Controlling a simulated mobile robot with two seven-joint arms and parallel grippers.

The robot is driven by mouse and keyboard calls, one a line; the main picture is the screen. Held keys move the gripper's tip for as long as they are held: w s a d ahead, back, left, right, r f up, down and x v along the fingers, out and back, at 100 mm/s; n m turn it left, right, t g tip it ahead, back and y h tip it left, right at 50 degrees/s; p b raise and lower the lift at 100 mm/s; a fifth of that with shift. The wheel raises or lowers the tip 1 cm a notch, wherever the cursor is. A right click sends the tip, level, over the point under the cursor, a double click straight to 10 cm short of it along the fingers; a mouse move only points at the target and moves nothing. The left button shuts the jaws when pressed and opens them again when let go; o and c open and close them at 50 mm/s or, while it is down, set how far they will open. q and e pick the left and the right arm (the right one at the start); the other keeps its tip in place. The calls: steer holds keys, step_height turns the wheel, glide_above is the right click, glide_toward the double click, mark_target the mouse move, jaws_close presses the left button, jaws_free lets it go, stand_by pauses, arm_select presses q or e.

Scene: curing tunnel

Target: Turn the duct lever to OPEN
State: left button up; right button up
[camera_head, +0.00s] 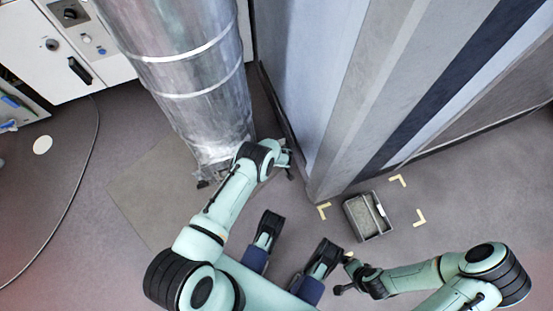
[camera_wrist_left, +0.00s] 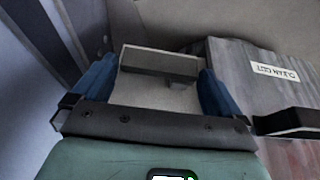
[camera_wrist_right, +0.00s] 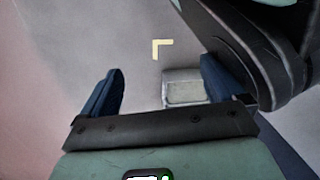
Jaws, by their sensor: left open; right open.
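The silver duct (camera_head: 190,75) stands upright left of centre in the head view. In the left wrist view the duct (camera_wrist_left: 235,85) is at the right, with an upside-down CLEAN OUT label (camera_wrist_left: 274,72). My left gripper (camera_head: 287,160) is open beside the duct's lower end. A grey bar (camera_wrist_left: 160,62) shows between its fingers in the left wrist view, apart from both; I cannot tell whether it is the duct lever. A dark bar with a pale end (camera_wrist_left: 285,122) crosses in front of the duct. No OPEN marking is legible. My right gripper (camera_wrist_right: 160,85) is open and empty.
A tall grey panelled wall (camera_head: 345,90) stands close right of the left gripper. A grey bin (camera_head: 368,216) sits on the floor among yellow corner marks (camera_head: 397,181). White cabinets (camera_head: 75,50) with knobs are at upper left. A cable (camera_head: 82,175) lies on the left floor.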

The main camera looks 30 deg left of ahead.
steer(key=shift+s+a, duration=0.65)
steer(key=shift+s, duration=0.05)
arm_select(q)
steer(key=c, duration=1.2)
steer(key=t+h+p, duration=0.1)
steer(key=p, duration=0.5)
steer(key=shift+s+a+r+n+p, duration=0.3)
steer(key=shift+s+a+r+p, duration=0.05)
steer(key=shift+r+p, duration=0.05)
arm_select(e)
steer(key=w+a+r+n+t+y, duration=0.1)
steer(key=w+a+r, duration=0.25)
steer(key=r, duration=0.65)
arm_select(q)
steer(key=t+h+p, duration=0.1)
steer(key=p, duration=0.1)
steer(key=t+h+p, duration=0.1)
steer(key=t+p, duration=0.1)
steer(key=shift+s+a+n, duration=0.2)
steer(key=shift+s+n, duration=0.1)
steer(key=shift+s, duration=0.05)
arm_select(e)
steer(key=s+a+r+g+y, duration=0.1)
steer(key=s+a+r+g, duration=0.1)
steer(key=s+r, duration=0.2)
steer(key=shift+s+a+r+n, duration=0.2)
steer(key=shift+s+a+n, duration=0.15)
steer(key=shift+s, duration=0.65)
